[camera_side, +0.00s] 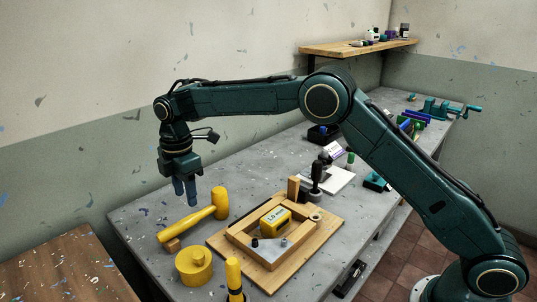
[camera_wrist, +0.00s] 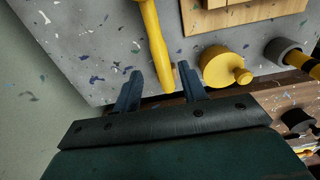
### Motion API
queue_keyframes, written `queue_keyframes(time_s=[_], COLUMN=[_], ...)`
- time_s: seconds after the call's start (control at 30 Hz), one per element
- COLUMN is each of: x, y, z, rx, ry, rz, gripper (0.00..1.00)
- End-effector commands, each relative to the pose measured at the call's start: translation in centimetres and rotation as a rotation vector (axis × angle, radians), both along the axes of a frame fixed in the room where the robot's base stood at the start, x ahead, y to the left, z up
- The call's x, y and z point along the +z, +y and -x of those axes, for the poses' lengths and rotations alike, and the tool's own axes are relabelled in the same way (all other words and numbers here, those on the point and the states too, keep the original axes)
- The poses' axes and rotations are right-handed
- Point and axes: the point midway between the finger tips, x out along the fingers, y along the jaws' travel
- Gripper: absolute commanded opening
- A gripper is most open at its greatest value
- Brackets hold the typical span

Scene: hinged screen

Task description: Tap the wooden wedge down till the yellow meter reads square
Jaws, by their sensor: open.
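An upright wooden piece (camera_side: 293,188) at the frame's back corner looks like the wedge, though I cannot be sure. My gripper (camera_side: 186,194) is open and empty, above the bench near the mallet. In the wrist view, the mallet's handle (camera_wrist: 157,45) shows between the fingers of my gripper (camera_wrist: 160,72).
A yellow knobbed cylinder (camera_side: 194,266) and a yellow-handled tool (camera_side: 233,273) stand at the bench front. A black-handled tool (camera_side: 316,178) stands behind the frame. A wooden table (camera_side: 65,270) is at left. Bare bench lies left of the mallet.

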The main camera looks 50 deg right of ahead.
Motion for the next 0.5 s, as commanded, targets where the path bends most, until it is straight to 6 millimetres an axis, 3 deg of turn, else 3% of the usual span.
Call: queue_keyframes(time_s=[0.5], x=[-1.15], y=[0.28], z=[-0.18], rx=[0.017], ry=[0.006], rz=[0.002], gripper=[0.42])
